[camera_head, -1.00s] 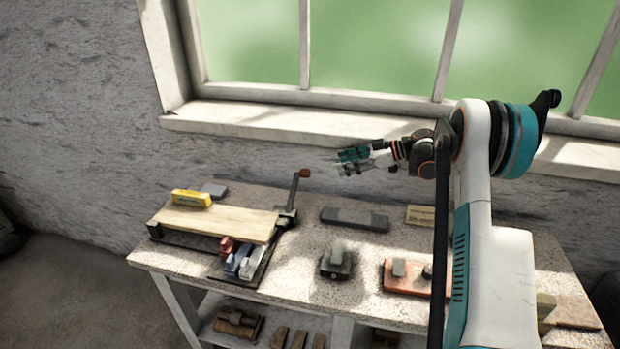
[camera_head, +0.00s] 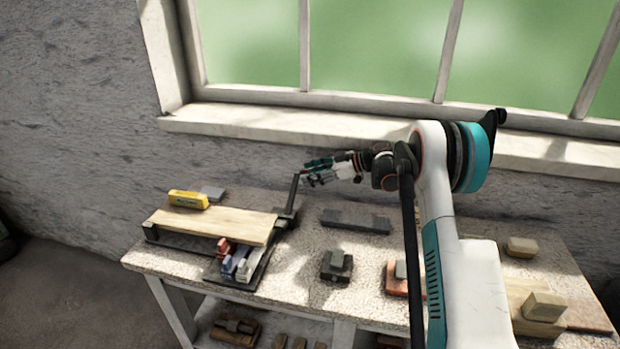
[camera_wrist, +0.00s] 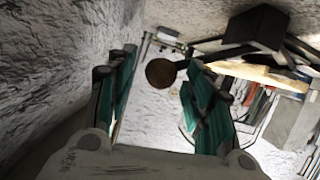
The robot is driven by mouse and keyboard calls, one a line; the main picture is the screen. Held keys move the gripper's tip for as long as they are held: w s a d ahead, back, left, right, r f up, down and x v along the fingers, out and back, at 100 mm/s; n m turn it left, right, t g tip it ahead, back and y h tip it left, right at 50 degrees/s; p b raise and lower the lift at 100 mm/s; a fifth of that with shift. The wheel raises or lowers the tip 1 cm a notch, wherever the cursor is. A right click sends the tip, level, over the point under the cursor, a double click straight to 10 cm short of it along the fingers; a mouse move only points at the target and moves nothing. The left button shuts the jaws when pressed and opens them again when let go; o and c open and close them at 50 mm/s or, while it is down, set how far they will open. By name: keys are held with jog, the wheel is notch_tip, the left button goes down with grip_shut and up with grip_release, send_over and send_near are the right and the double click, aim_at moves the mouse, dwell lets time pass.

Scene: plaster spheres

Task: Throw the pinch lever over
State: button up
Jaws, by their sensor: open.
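The pinch lever (camera_head: 293,194) is a dark arm standing nearly upright at the right end of a wooden board (camera_head: 215,222) on the bench. Its round red-brown knob (camera_wrist: 160,72) shows in the wrist view between the two teal fingers, with a gap on both sides. The dark lever base (camera_wrist: 257,25) lies to the upper right in that view. My gripper (camera_head: 308,173) is open and empty at the lever's top, its fingers pointing left. In the head view the fingers mostly hide the knob.
Red, blue and pale blocks (camera_head: 240,262) sit in front of the board. A dark holder (camera_head: 337,265) and a grey bar (camera_head: 355,221) stand to the right. The window sill (camera_head: 260,122) runs behind.

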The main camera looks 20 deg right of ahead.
jog(key=shift+w+a+f, duration=0.15)
jog(key=shift+w+a, duration=0.05)
jog(key=shift+a, duration=0.15)
jog(key=shift+c, duration=0.4)
grip_shut()
jog(key=shift+s+a+r+n+p, duration=0.25)
jog(key=shift+s+r+n+p, duration=0.15)
jog(key=shift+r, duration=0.35)
jog(key=s+a+r+n+t+h+p, duration=0.1)
jog(key=s+a+r+n+t, duration=0.2)
jog(key=s+r, duration=0.3)
jog(key=shift+s+a+n+t+p, duration=0.3)
jog(key=shift+s+a+n, duration=0.55)
jog(key=shift+s, duration=0.2)
jog(key=shift+r, duration=0.1)
jog(key=shift+o, duration=0.4)
grip_release()
